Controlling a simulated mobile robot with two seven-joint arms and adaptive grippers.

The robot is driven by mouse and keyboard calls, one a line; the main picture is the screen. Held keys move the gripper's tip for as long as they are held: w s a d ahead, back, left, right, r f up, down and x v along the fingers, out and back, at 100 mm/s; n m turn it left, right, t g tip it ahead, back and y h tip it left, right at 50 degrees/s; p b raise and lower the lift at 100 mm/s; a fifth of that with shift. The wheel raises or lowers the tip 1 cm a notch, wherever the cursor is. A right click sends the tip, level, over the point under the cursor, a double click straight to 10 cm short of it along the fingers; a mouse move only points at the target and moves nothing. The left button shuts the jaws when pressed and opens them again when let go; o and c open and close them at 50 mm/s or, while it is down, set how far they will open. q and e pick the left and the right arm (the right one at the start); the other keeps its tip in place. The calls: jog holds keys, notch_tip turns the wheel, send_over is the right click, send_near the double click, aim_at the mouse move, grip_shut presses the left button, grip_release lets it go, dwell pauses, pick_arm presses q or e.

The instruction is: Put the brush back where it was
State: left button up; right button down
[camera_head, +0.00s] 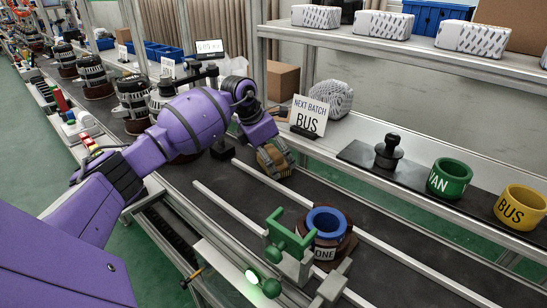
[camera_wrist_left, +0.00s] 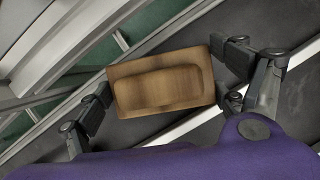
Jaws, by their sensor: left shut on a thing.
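My left gripper (camera_head: 277,165) is shut on the brush, over the dark conveyor belt. The brush (camera_head: 268,158) is partly hidden by the fingers in the head view. In the left wrist view the brush (camera_wrist_left: 160,75) shows as a brown wooden block with a raised, rounded grip, held between the finger pads on both sides. A gap between brush and belt is hard to judge. My right gripper is not in view.
A sign reading "NEXT BATCH BUS" (camera_head: 309,115) stands on the side shelf, behind the gripper. A dark plate (camera_head: 357,153) with a black knobbed tool (camera_head: 388,151), a green ring (camera_head: 449,180) and a yellow ring (camera_head: 521,207) are to the right. A green clamp (camera_head: 287,236) and blue ring (camera_head: 326,221) are in front.

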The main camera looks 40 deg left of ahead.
pick_arm(q)
jog(key=o, duration=0.9)
jog(key=v, duration=1.2)
jog(key=shift+a+r+p, duration=0.1)
jog(key=shift+r+p, duration=0.05)
jog(key=shift+p, duration=0.15)
